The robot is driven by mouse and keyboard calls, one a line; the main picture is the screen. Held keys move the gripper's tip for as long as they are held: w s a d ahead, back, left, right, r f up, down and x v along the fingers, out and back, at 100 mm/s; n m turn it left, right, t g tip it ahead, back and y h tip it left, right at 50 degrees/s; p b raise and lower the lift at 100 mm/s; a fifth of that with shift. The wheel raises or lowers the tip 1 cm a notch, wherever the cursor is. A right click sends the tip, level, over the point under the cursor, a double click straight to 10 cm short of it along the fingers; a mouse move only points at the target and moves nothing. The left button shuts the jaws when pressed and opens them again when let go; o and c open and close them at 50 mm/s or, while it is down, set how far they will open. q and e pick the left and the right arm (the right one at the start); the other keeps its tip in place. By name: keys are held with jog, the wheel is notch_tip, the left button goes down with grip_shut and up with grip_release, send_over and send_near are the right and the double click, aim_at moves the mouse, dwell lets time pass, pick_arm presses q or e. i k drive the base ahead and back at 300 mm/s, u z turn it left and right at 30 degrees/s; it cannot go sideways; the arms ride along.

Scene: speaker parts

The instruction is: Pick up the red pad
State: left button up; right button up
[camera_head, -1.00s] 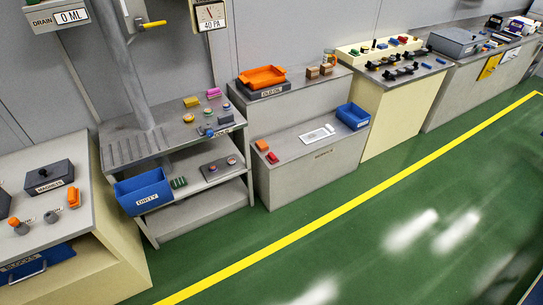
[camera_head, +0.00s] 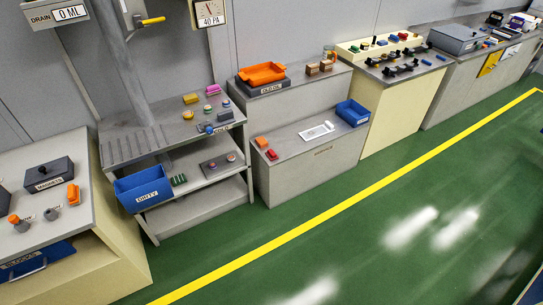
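A small red block (camera_head: 272,155), which looks like the red pad, lies on the grey bench top at the middle of the head view. It is next to an orange block (camera_head: 261,142), near the bench's left front corner. Its exact shape is too small to tell. Neither of my grippers is in view.
A white tray (camera_head: 317,131) and a blue bin (camera_head: 352,113) share the grey bench (camera_head: 318,168). A shelf cart with a blue "DIRTY" bin (camera_head: 143,190) stands to its left. The green floor (camera_head: 350,225) in front is clear, crossed by a yellow line (camera_head: 300,230).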

aim_at(273, 156)
jog(key=u, duration=0.45)
jog(key=i, duration=0.55)
jog(key=u, duration=0.7)
jog(key=i, duration=1.35)
jog(key=z, duration=0.7)
